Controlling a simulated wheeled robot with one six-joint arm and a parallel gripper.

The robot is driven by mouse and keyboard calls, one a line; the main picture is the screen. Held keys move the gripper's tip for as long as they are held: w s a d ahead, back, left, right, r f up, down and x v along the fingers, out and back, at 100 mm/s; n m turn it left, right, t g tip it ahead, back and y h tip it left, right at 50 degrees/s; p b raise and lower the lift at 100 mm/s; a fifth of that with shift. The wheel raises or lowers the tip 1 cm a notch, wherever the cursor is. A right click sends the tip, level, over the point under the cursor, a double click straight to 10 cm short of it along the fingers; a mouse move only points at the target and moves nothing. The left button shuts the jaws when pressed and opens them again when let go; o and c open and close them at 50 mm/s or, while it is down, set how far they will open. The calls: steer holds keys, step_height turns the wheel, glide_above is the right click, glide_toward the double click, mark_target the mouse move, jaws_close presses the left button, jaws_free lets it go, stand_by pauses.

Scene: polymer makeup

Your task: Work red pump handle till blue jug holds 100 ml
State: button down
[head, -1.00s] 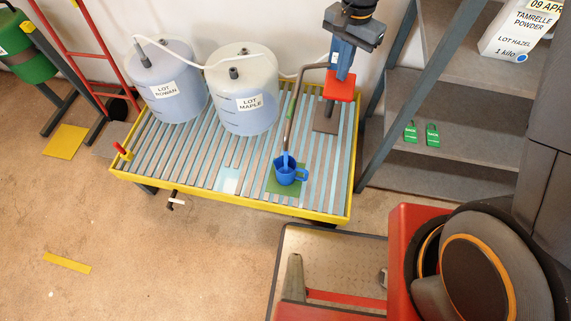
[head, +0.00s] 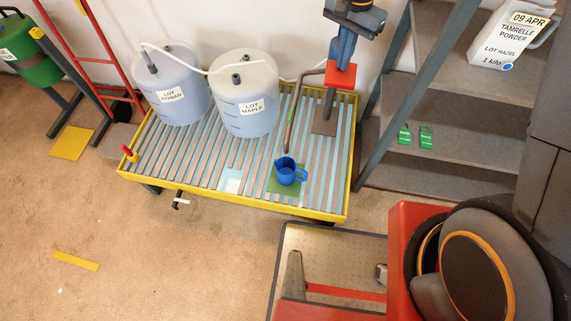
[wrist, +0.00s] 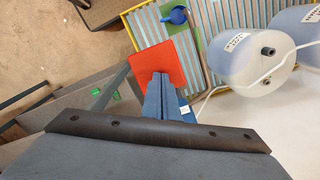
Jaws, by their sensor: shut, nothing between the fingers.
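The red pump handle (head: 340,75) is a flat red pad on a grey post at the back right of the slatted table. In the wrist view the pad (wrist: 158,62) lies just beyond my fingertips. My gripper (head: 344,62) is shut and empty, its blue fingers pointing down at the pad's top; I cannot tell whether they touch it. The blue jug (head: 287,173) stands upright on a green square (head: 275,188) below the bent grey spout (head: 291,118). It also shows in the wrist view (wrist: 176,16). No stream shows at the spout, and the liquid level inside is not readable.
Two white drums, Lot Rowan (head: 172,88) and Lot Maple (head: 245,95), stand on the yellow-rimmed table (head: 230,203), with a white hose. Grey shelves (head: 440,165) stand at right, with green tags (head: 425,137) and a Tamrelle powder container (head: 508,40).

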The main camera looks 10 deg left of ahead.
steer(key=shift+r+p, duration=1.75)
steer(key=shift+r, duration=0.85)
steer(key=shift+s+d, duration=0.1)
